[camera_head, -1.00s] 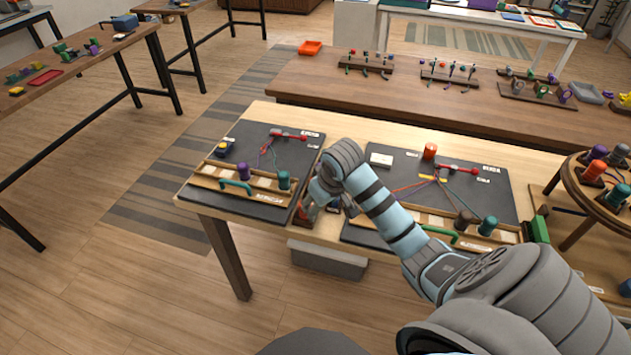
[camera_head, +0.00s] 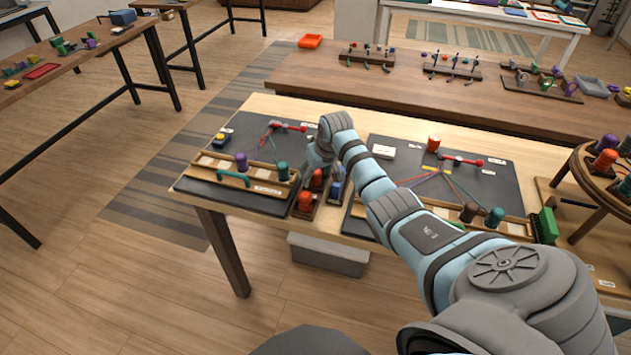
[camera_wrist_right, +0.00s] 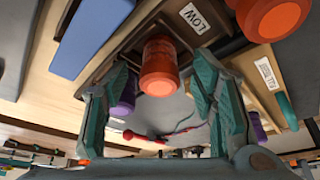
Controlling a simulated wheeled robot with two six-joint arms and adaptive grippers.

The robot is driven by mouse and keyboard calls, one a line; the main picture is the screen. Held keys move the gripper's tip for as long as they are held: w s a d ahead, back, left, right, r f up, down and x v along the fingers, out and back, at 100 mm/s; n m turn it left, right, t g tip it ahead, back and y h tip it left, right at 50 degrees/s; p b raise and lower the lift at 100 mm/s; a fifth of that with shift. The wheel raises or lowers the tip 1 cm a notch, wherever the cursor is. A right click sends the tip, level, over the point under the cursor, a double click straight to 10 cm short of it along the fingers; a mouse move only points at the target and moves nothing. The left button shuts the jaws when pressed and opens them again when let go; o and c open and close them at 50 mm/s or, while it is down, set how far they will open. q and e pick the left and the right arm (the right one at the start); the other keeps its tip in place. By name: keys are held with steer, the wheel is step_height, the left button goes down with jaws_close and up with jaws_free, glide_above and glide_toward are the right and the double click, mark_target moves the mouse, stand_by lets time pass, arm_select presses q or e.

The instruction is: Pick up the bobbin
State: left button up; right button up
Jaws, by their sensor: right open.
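My right gripper (camera_head: 322,172) is over the small dark rack (camera_head: 330,212) between the two work boards. In the right wrist view its teal fingers (camera_wrist_right: 165,110) are apart. An orange bobbin (camera_wrist_right: 160,68) shows in the gap between them; I cannot tell if they touch it. It also shows in the head view (camera_head: 317,178). A second orange bobbin (camera_head: 305,201) stands nearer the front and shows large in the wrist view (camera_wrist_right: 272,18). A blue piece (camera_head: 336,189) is to the right. My left gripper is not in view.
The left board's tray holds a purple bobbin (camera_head: 241,162) and a teal one (camera_head: 283,171). The right board has an orange bobbin (camera_head: 433,143), a brown one (camera_head: 468,212) and a teal one (camera_head: 495,216). A round stand (camera_head: 570,180) with bobbins is at the right.

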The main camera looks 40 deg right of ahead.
jaws_close()
steer(key=shift+r, duration=0.1)
